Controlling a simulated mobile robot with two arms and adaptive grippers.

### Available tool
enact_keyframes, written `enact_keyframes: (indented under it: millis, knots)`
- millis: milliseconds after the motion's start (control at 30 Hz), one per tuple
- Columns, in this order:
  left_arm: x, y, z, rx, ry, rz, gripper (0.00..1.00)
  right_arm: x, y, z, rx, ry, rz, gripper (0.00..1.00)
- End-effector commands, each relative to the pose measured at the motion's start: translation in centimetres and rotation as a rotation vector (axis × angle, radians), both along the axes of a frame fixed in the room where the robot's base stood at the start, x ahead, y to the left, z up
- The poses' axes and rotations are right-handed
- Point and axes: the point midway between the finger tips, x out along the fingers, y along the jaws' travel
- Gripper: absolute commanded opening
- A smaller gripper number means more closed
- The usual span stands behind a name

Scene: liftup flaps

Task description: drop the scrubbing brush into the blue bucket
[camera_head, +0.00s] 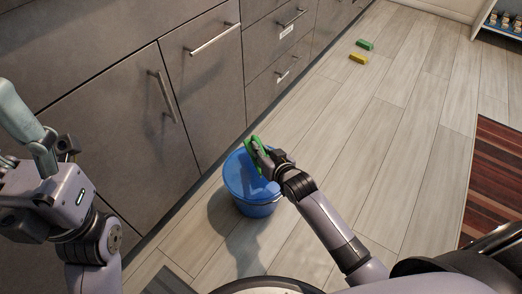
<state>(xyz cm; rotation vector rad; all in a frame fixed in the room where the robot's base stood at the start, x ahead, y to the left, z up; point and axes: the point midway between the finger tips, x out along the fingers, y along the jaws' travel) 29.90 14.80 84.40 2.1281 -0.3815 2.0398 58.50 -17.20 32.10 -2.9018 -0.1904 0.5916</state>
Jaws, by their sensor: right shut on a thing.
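The blue bucket (256,208) stands upright on the floor in front of the grey cabinets. My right gripper (258,153) is over the bucket's far rim, shut on a green thing, which I take to be the scrubbing brush (252,143). Part of the brush is hidden by the gripper fingers. I cannot tell whether the brush touches the bucket. My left gripper (28,125) is raised at the left edge, away from the bucket; its fingers overlap from this angle and part of it is cut off.
Grey cabinets with bar handles (165,97) run along the left. A green block (365,44) and a yellow block (358,58) lie on the floor farther back. A striped rug (497,180) lies at the right. A shelf with small jars (507,20) stands at the top right. The middle floor is clear.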

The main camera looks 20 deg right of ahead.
Motion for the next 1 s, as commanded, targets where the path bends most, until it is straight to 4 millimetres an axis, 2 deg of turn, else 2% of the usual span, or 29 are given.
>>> enact_keyframes:
  millis: [267, 300, 600, 1000]
  knots:
    - [0.00, -0.01, 0.08, 0.001, -0.001, 0.000, 0.65, 0.05, 0.01, 0.09, 0.000, -0.002, 0.000, 0.00]
    - [0.01, -0.03, 0.08, 0.001, -0.001, 0.000, 0.65, 0.04, 0.01, 0.08, 0.000, -0.002, 0.000, 0.17]
    - [0.02, -0.04, 0.04, 0.001, 0.000, 0.000, 0.65, 0.02, 0.01, 0.03, 0.000, -0.001, 0.000, 0.37]
    - [-0.04, 0.02, 0.04, 0.000, -0.003, 0.001, 0.65, -0.54, -0.09, 0.07, 0.000, 0.002, 0.000, 0.38]
